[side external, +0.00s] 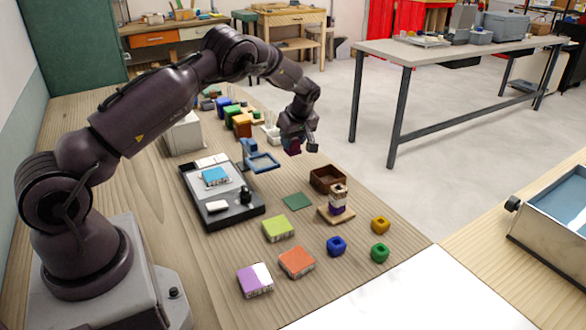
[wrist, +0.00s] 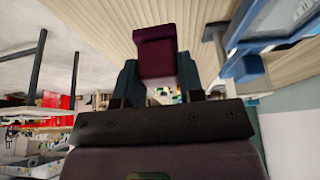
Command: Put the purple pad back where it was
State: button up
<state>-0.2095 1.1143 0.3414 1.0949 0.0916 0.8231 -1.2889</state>
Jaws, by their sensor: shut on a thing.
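My gripper (side external: 302,148) is raised above the far part of the wooden table and shut on a dark purple block (wrist: 156,52). In the wrist view the block sits between the two fingers; in the side view it is a small dark patch (side external: 292,146). A lighter purple pad with white on it (side external: 255,280) lies flat at the table's near end, well away from my gripper. An orange pad (side external: 297,262) and a lime pad (side external: 278,229) lie beyond it. A blue pad (side external: 215,177) lies on a black and grey device (side external: 228,211).
A flat dark green square (side external: 298,201) lies bare beside a brown open box (side external: 327,178). A stacked piece on a wooden base (side external: 337,215) and blue, yellow and green cubes stand to the right. A blue-framed stand (side external: 263,162) is near my gripper. Several coloured blocks stand behind it.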

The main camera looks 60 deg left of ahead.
notch_tip(320, 180, down, 8)
jog(key=shift+r, duration=0.25)
jog(key=shift+f, duration=0.1)
jog(key=o, duration=0.9)
